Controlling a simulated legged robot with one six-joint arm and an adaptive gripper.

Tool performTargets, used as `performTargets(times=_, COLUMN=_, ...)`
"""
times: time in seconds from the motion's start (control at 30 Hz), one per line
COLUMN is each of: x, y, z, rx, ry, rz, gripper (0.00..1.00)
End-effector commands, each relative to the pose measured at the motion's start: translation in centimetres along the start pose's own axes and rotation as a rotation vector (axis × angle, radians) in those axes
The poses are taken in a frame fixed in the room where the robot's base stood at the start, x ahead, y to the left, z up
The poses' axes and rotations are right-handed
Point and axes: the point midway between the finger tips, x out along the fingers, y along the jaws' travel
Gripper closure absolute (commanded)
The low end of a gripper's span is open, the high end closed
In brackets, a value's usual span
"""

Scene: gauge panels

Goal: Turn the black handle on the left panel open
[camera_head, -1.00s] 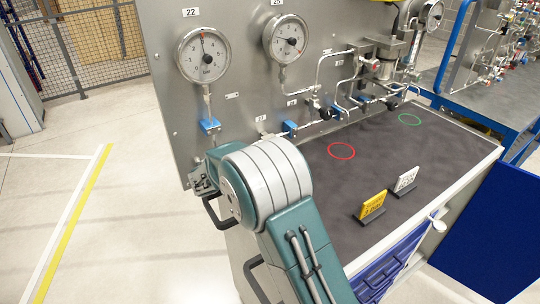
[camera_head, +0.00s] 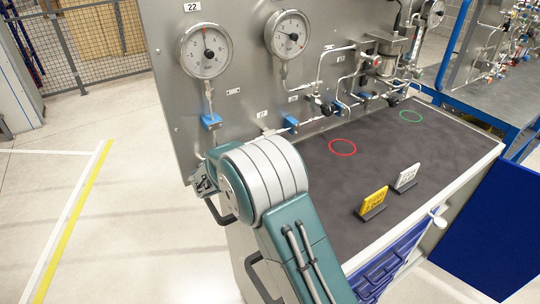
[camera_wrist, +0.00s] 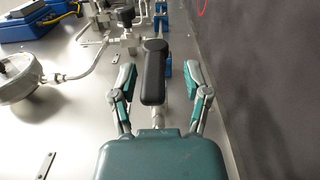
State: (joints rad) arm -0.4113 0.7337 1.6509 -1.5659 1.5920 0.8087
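The black handle (camera_wrist: 154,72) is an oblong lever on the grey panel, in the middle of the wrist view. My gripper (camera_wrist: 158,76) is open, with one finger on each side of the handle and visible gaps between the fingers and it. The handle's length points along the gripper's axis.
Two round gauges (camera_head: 205,50) (camera_head: 286,34) and thin metal pipes are on the panel. A dark worktop (camera_head: 440,145) lies beside it, with a yellow sign (camera_head: 373,202) and a white sign (camera_head: 406,178).

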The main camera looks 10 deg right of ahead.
Motion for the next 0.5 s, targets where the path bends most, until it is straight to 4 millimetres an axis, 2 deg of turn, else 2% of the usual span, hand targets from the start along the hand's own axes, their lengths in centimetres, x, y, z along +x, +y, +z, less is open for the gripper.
performTargets(times=0.17, x=-0.1, y=0.1, z=0.0, rx=0.003, ry=0.000, rz=0.001, gripper=0.39)
performTargets(times=0.27, x=-1.1, y=0.2, z=-0.1, rx=0.004, ry=0.002, rz=0.001, gripper=0.39)
performTargets(times=0.5, x=-6.0, y=0.0, z=-0.2, rx=0.002, ry=0.005, rz=0.002, gripper=0.39)
